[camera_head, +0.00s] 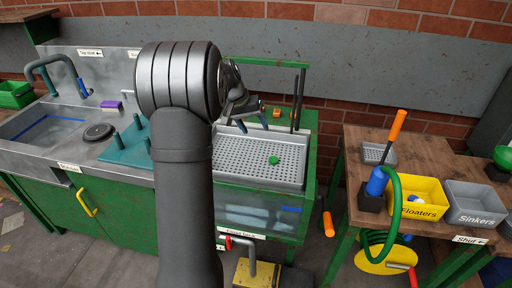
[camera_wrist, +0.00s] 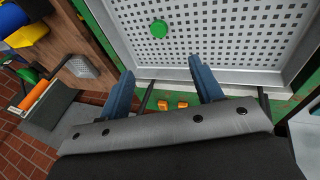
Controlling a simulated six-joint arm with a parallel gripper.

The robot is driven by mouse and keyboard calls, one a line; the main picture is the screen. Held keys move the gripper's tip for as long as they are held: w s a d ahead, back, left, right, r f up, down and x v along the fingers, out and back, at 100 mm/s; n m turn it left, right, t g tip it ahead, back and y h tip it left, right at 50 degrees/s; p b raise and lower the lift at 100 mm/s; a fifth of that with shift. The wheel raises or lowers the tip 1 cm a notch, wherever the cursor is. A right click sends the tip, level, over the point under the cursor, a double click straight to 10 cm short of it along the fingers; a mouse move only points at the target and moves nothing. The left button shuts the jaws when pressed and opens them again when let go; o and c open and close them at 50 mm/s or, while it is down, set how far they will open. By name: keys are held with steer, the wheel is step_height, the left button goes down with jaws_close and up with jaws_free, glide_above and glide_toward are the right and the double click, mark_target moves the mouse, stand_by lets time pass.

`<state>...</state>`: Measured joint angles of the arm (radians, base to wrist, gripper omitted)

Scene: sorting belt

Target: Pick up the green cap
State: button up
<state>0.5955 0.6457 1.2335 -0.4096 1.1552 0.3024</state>
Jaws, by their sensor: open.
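The green cap (camera_head: 273,160) is small and lies on the perforated metal tray (camera_head: 229,176). In the wrist view the green cap (camera_wrist: 159,27) sits on the tray's holed surface near its left wall. My gripper (camera_head: 254,125) is above the tray's back part, with the cap in front of it. Its two blue fingers are spread apart with nothing between them. In the wrist view my gripper (camera_wrist: 166,78) shows its fingertips pointing toward the tray, apart from the cap. My arm hides the tray's left part in the head view.
At right, a wooden table holds a yellow Floaters bin (camera_head: 418,212), a grey Sinkers bin (camera_head: 475,215) and a blue pump with an orange handle (camera_head: 397,126). A sink (camera_head: 45,135) is at left. Two dark rods (camera_head: 298,100) stand behind the tray. The tray around the cap is clear.

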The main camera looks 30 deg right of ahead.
steer(key=s+d+m+t, duration=0.2)
steer(key=s+t, duration=0.2)
steer(key=s, duration=0.3)
glide_above(273, 159)
steer(key=s+a, duration=0.2)
steer(key=shift+y, duration=0.3)
steer(key=f, duration=1)
steer(key=shift+s+d+f, duration=0.15)
steer(key=shift+s+f, duration=0.05)
steer(key=shift+f, duration=0.2)
steer(key=shift+w+a+x, duration=0.15)
steer(key=shift+x, duration=1.15)
steer(key=shift+w+a+x, duration=0.1)
steer(key=shift+a+x, duration=0.05)
steer(key=shift+x, duration=1.2)
steer(key=c, duration=1.1)
